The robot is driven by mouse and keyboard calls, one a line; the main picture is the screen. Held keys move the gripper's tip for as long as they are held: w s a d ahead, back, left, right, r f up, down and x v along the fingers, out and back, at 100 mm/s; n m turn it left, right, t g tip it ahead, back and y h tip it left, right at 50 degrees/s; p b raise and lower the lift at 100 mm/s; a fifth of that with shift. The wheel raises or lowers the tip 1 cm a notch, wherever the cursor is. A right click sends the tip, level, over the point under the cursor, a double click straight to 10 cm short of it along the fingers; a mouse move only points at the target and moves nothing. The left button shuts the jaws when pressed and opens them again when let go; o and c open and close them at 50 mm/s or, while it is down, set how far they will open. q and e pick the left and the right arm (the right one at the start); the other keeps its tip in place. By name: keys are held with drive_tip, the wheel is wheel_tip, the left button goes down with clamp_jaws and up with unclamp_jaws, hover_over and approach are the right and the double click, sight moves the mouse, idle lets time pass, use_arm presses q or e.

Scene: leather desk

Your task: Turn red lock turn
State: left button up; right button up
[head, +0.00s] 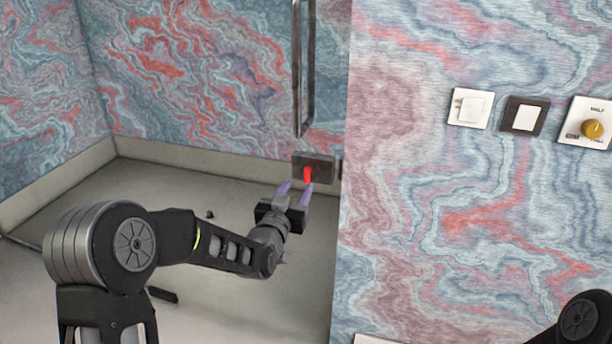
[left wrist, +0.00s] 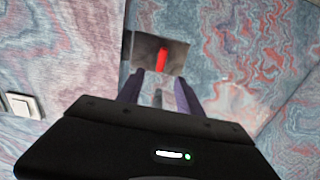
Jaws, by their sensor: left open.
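The red lock turn (head: 308,175) is a small upright red piece on a dark metal plate (head: 325,165), below a long vertical metal handle (head: 304,70). In the left wrist view the red lock turn (left wrist: 162,59) shows ahead, between and beyond the two fingertips. My left gripper (head: 296,187) is open, with its purple fingers pointing at the plate, just below and in front of the lock turn. The fingers (left wrist: 158,88) look empty, and I cannot tell whether they touch the lock. My right gripper is out of view; only a dark part of my right arm shows at the lower right.
A marbled wall at right carries a white switch (head: 471,107), a dark-framed switch (head: 524,116) and a plate with a yellow knob (head: 593,129). The wall edge stands close to the right of the lock plate. The grey floor is largely clear.

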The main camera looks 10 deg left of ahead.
sight(306, 173)
use_arm(q)
drive_tip(key=w, duration=0.4)
drive_tip(key=w+p, duration=0.1)
drive_tip(key=w, duration=0.2)
drive_tip(key=shift+w+d, duration=0.2)
drive_tip(key=shift+w, duration=0.15)
clamp_jaws()
idle(0.3)
